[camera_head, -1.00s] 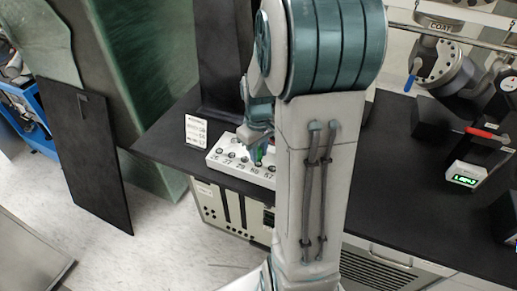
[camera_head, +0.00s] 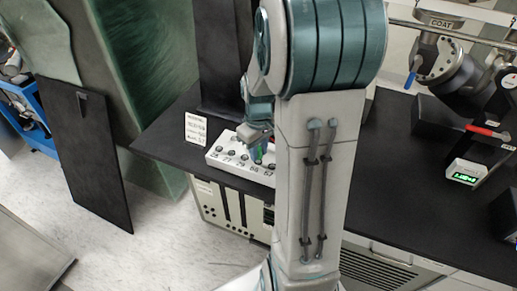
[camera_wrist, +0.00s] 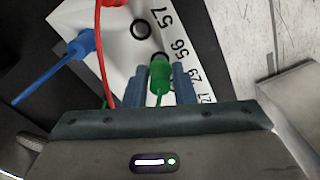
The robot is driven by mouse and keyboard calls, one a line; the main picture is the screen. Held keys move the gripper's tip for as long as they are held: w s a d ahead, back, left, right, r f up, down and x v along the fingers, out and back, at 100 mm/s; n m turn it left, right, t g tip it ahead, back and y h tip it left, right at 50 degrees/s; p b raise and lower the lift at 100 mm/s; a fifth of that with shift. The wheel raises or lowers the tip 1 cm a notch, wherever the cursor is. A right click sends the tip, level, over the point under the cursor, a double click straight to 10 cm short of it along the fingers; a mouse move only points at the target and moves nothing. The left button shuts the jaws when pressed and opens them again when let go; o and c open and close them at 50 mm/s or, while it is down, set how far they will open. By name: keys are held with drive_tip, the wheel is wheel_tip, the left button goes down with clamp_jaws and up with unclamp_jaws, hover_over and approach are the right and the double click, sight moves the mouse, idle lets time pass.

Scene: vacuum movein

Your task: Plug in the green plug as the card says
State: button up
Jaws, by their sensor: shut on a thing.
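The green plug (camera_wrist: 160,76) with its green cable sits between the fingers of my gripper (camera_wrist: 160,85) in the wrist view. My gripper is shut on it. In the head view my gripper (camera_head: 257,143) is over the right part of the white socket panel (camera_head: 213,161), with a bit of green at its tips. In the wrist view the plug's front end is at a dark socket near the label 56; I cannot tell whether it is inside. The card (camera_head: 196,129) stands upright behind the panel's left end; its text is too small to read.
A blue plug (camera_wrist: 82,43) with a blue cable and a red cable (camera_wrist: 103,60) are close beside the green plug, on the left. An open black socket ring (camera_wrist: 140,29) is near label 57. The panel stands near the front edge of the black bench (camera_head: 160,145).

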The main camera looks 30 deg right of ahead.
drive_tip(key=shift+f+b, duration=0.9)
drive_tip(key=shift+f, duration=0.2)
idle(0.8)
drive_tip(key=o, duration=1)
drive_tip(key=shift+r, duration=0.1)
wheel_tip(320, 180, up, 14)
drive_tip(key=shift+f, duration=0.2)
